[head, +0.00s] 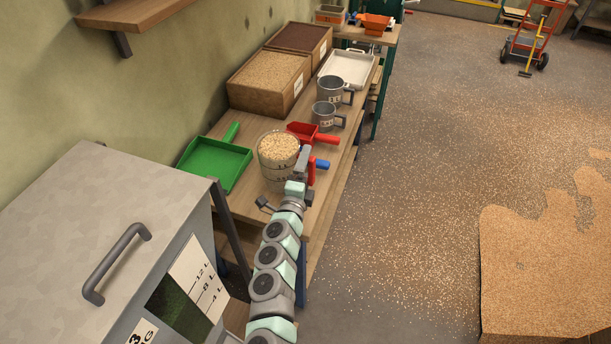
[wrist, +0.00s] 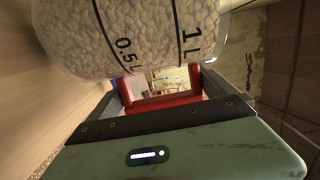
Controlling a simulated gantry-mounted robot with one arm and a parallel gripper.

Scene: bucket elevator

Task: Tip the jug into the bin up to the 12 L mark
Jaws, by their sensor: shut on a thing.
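The clear jug (head: 279,150), full of pale grain, is upright at the near part of the bench. In the wrist view the jug (wrist: 135,35) shows 0.5 L and 1 L marks. My gripper (head: 305,170) is at its right side, shut on the jug's red handle (wrist: 165,100). I cannot tell if the jug touches the bench. The grey metal bin (head: 95,215) stands at the near left. Its front has a dark window (head: 180,305) beside a white scale (head: 198,275) marked 4 L, 8 L and 12 L. No grain level is clear in the window.
A green dustpan (head: 215,163) lies left of the jug. A red scoop (head: 305,131), grey measuring cups (head: 330,90), a white tray (head: 347,68) and wooden grain boxes (head: 268,77) are farther back on the bench (head: 325,190). Grain is scattered on the open floor (head: 400,200) at right.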

